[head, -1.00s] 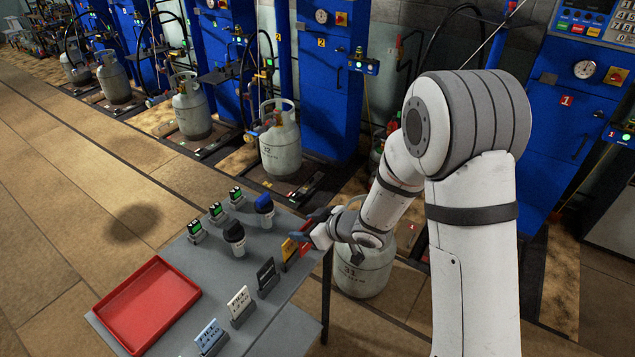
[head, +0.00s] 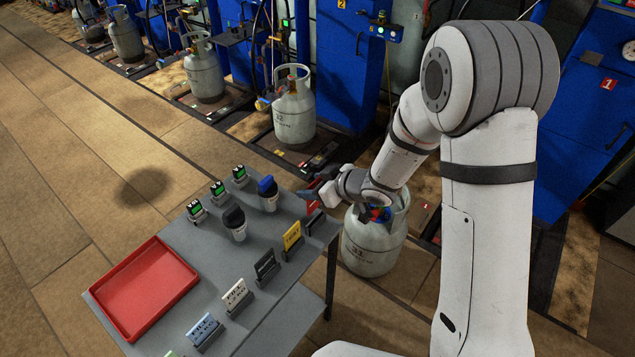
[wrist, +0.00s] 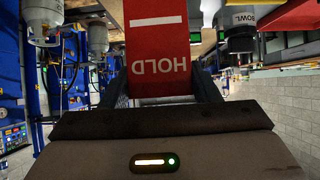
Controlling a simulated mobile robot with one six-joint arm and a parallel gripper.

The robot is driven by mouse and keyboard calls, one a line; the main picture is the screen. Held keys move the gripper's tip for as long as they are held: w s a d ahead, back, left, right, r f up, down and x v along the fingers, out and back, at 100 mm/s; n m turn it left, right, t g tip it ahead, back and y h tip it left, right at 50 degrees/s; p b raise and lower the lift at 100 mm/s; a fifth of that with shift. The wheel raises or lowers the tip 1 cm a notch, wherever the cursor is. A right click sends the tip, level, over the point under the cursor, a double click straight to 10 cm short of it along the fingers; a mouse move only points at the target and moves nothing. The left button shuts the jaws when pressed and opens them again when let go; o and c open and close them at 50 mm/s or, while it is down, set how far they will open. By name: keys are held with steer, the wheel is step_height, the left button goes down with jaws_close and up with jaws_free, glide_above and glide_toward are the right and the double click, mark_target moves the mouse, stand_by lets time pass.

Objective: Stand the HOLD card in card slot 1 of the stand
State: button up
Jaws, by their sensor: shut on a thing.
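The red HOLD card (wrist: 156,45) fills the upper middle of the wrist view, its white lettering upside down. My gripper (wrist: 163,88) is shut on it, one dark finger at each side. In the head view my gripper (head: 314,194) is over the table's far right corner, with a little red of the card showing at it. A small dark card holder (head: 316,220) stands just below it; I cannot tell whether the card is clear of it. I cannot make out card slot 1 of the stand.
The grey table (head: 270,310) carries a yellow card (head: 292,235), black card (head: 266,266), white card (head: 235,294) and blue card (head: 203,328) in holders. Black-topped (head: 235,222) and blue-topped (head: 268,193) pieces and a red tray (head: 147,289) stand there. A gas cylinder (head: 370,247) is beyond the table.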

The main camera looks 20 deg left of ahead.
steer(key=shift+d, duration=0.15)
step_height(320, 180, down, 6)
steer(key=b, duration=0.5)
steer(key=shift+f, duration=0.2)
steer(key=shift+f+b, duration=0.75)
steer(key=shift+f, duration=0.2)
stand_by(0.7)
steer(key=o, duration=1)
steer(key=shift+o, duration=0.2)
glide_toward(316, 206)
steer(key=shift+x, duration=0.95)
